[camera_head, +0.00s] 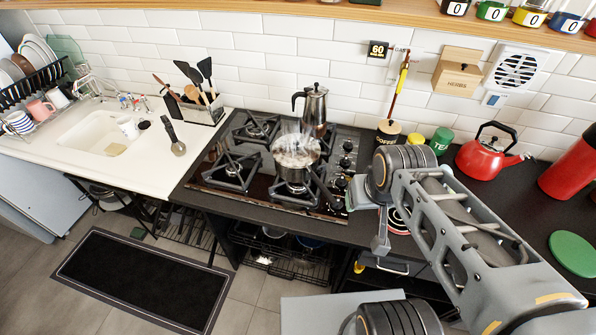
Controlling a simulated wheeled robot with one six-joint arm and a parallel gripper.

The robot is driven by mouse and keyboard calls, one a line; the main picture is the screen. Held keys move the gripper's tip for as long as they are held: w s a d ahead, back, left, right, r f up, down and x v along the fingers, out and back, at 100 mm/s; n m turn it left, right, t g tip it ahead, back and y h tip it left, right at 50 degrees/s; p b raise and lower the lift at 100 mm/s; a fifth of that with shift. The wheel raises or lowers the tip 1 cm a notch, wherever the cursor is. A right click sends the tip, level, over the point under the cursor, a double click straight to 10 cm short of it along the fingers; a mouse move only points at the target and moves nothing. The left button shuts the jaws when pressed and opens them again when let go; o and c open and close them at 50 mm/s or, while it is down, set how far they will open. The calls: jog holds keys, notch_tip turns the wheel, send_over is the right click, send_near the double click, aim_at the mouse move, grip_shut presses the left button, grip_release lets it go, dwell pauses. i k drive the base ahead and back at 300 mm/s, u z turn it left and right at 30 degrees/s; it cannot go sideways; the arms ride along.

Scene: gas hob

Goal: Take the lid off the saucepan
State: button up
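The saucepan (294,170) stands on a front right burner of the gas hob (213,176), with white steam over it. A pale, glassy lid (297,150) seems to lie on its top; the steam blurs its edge and knob. My gripper (381,246) hangs at the end of my arm, to the right of the saucepan and apart from it, near the counter's front edge. Its fingers are too small and edge-on to show whether they are open. I see nothing held in it.
A moka pot (314,108) stands behind the saucepan. A red kettle (487,152), a green tea tin (441,140) and a lidded jar (388,133) stand on the right counter. The white counter (150,165) left of the hob has clear room.

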aim_at(296, 150)
jog(key=z, duration=3.2)
jog(key=k, duration=1.75)
jog(key=u, duration=2.25)
jog(key=i, duration=0.5)
jog(key=u, duration=0.15)
